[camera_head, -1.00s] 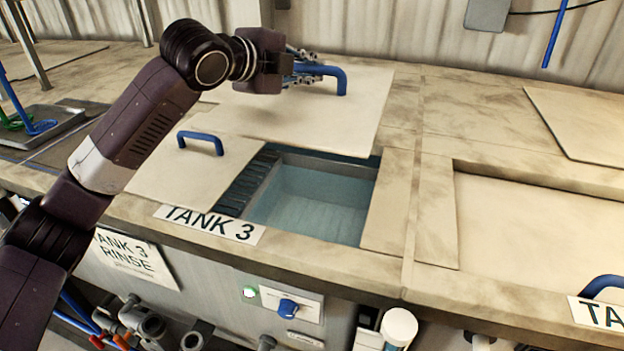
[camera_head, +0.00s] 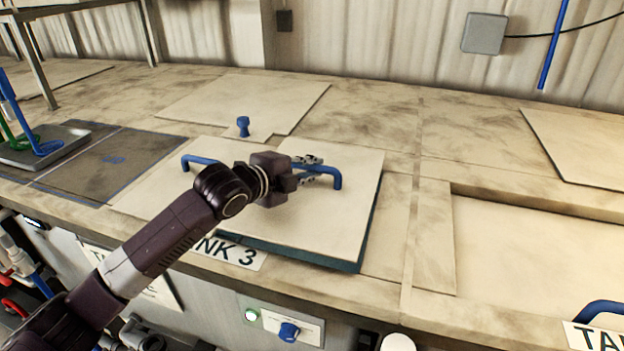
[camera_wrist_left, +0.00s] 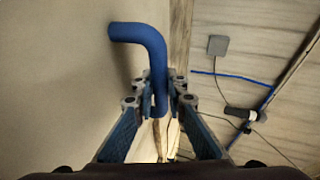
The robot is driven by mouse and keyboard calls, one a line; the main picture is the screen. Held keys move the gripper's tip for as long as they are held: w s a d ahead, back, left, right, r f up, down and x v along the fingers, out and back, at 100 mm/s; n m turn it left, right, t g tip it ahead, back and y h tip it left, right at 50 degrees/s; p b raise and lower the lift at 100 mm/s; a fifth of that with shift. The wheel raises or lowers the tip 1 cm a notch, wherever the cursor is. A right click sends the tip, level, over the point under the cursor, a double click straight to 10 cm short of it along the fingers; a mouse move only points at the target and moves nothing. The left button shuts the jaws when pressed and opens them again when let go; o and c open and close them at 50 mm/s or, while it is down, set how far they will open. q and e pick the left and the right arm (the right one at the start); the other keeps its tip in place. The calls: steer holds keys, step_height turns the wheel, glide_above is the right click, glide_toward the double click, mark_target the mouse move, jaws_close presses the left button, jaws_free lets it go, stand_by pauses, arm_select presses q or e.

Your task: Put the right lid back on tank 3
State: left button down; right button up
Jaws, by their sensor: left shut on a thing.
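My left gripper (camera_head: 312,171) is shut on the blue bar handle (camera_head: 336,178) of the right lid (camera_head: 330,222), a cream panel. The lid is over the tank 3 opening and hides the water. A dark teal edge shows along its front and right sides, and it looks slightly raised; whether it touches the rim I cannot tell. In the left wrist view the fingers close around the handle (camera_wrist_left: 150,50) beside the lid face (camera_wrist_left: 60,80). The left lid (camera_head: 145,197) lies flat beside it, partly behind my arm. The TANK 3 label (camera_head: 240,254) is partly covered by my arm. My right gripper is out of view.
A grey tray (camera_head: 45,150) with blue and green hooks is at left. A recessed panel (camera_head: 540,235) with a blue handle is at right.

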mark_target(318, 179)
arm_select(q)
step_height(318, 179, down, 3)
steer(key=shift+p, duration=0.35)
steer(key=shift+f, duration=0.1)
steer(key=shift+f, duration=0.1)
steer(key=c, duration=2.2)
jaws_free()
steer(key=shift+f, duration=0.2)
steer(key=shift+o, duration=1.3)
steer(key=shift+s, duration=0.1)
steer(key=shift+r, duration=0.1)
